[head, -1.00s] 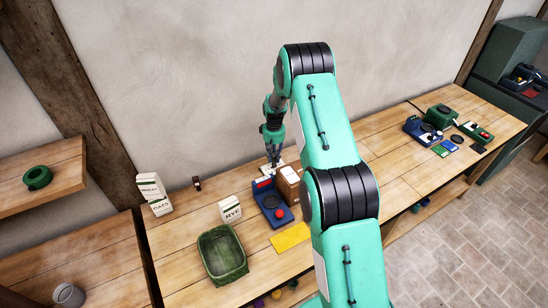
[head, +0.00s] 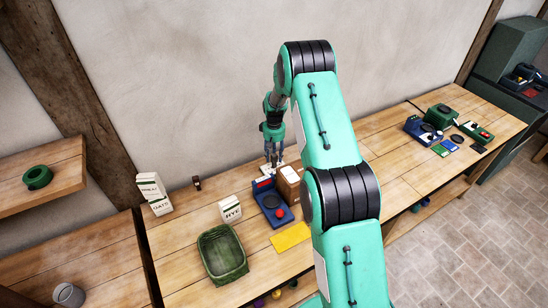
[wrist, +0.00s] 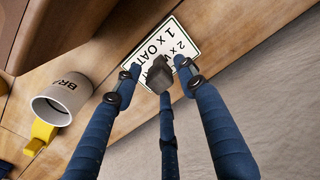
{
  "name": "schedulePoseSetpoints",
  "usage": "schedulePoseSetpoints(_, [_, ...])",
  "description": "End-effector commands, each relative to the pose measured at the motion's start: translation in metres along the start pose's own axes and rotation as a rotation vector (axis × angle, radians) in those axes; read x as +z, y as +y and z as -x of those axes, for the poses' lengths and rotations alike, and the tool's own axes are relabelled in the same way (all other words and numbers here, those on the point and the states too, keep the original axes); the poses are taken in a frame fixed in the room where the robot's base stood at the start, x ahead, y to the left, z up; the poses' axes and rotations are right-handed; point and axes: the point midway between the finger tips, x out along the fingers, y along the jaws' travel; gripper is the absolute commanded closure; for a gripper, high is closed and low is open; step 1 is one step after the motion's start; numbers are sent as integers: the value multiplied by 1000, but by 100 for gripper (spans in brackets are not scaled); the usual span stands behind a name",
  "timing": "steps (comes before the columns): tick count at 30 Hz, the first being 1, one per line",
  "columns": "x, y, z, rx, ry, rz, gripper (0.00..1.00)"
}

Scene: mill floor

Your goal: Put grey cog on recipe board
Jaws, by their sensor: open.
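The recipe board (wrist: 160,48) is a white card with a dark green border and printed lines such as "1 x OAT". In the head view the white board (head: 266,181) shows partly, below my gripper at the wall side of the bench. A dark grey block (wrist: 157,74), seemingly the grey cog, shows over the board's face between my fingers. It appears to rest on the board, but contact is hard to tell. My gripper (wrist: 160,68) is open, its blue fingers spread around the block. In the head view my gripper (head: 273,160) is just above the board, and the cog is not discernible.
A cup marked "BR" (wrist: 62,100) and a yellow piece (wrist: 43,134) are left in the wrist view. A brown box (head: 288,185) and a blue device with a red knob (head: 270,205) stand close to my gripper. A green basket (head: 222,253) is nearer, left.

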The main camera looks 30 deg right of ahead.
Motion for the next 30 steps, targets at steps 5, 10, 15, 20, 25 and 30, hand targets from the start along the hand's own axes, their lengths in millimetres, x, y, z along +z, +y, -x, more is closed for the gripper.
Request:
schedulePoseSetpoints(5, [-1, 0, 24, 1, 3, 0, 59])
schedulePoseSetpoints(10, [-1, 0, 52, 1, 3, 0, 59])
schedulePoseSetpoints(15, [0, 0, 80, 1, 2, 0, 59])
schedulePoseSetpoints(20, [0, 0, 98, 0, 1, 0, 59])
schedulePoseSetpoints(25, [0, 0, 108, 0, 1, 0, 59])
schedulePoseSetpoints(30, [0, 0, 110, 0, 0, 0, 59])
